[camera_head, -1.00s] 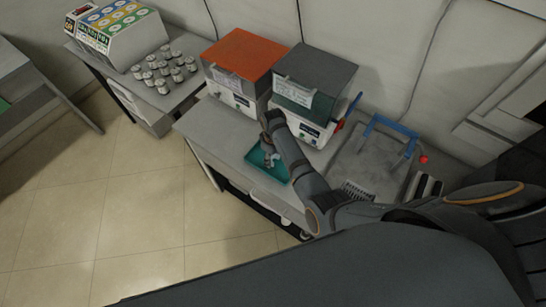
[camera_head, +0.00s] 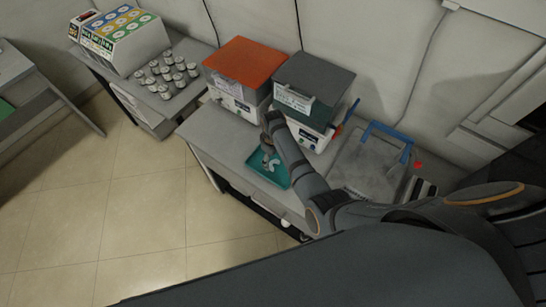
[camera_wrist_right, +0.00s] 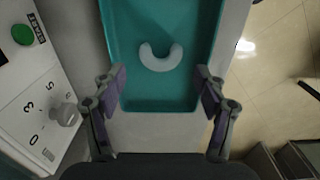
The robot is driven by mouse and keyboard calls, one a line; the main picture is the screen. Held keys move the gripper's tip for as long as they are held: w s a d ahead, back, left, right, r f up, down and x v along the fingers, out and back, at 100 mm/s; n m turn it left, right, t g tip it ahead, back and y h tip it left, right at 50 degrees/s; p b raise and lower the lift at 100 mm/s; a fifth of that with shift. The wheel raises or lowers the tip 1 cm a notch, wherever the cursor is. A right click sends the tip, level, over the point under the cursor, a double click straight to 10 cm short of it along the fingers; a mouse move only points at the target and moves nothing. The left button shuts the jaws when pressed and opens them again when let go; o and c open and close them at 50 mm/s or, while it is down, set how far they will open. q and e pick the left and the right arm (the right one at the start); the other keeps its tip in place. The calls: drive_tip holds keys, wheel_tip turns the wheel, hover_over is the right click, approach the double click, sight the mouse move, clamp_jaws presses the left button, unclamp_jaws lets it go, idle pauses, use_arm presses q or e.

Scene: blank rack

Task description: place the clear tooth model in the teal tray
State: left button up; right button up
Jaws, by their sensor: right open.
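The teal tray (camera_head: 275,178) lies on the grey table. The clear tooth model (camera_head: 272,164), a whitish U-shaped arch, lies in it. In the right wrist view the model (camera_wrist_right: 160,65) rests flat on the floor of the tray (camera_wrist_right: 140,92), with its open side toward the top of the picture. My right gripper (camera_head: 266,143) is just above the tray at its back edge. In the right wrist view my right gripper (camera_wrist_right: 162,92) has its fingers wide apart, with nothing between them, and the model shows beyond the fingertips. My left gripper is not in view.
An orange-lidded machine (camera_head: 243,62) and a grey-lidded machine (camera_head: 312,80) stand behind the tray. A grey case with a blue handle (camera_head: 372,160) is to the right. Several small jars (camera_head: 168,72) stand on the left table. Open floor (camera_head: 120,220) lies in front.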

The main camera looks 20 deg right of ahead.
sight(273, 163)
use_arm(q)
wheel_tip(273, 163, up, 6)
drive_tip(key=p, duration=0.5)
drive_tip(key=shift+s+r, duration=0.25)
use_arm(e)
wheel_tip(273, 163, up, 9)
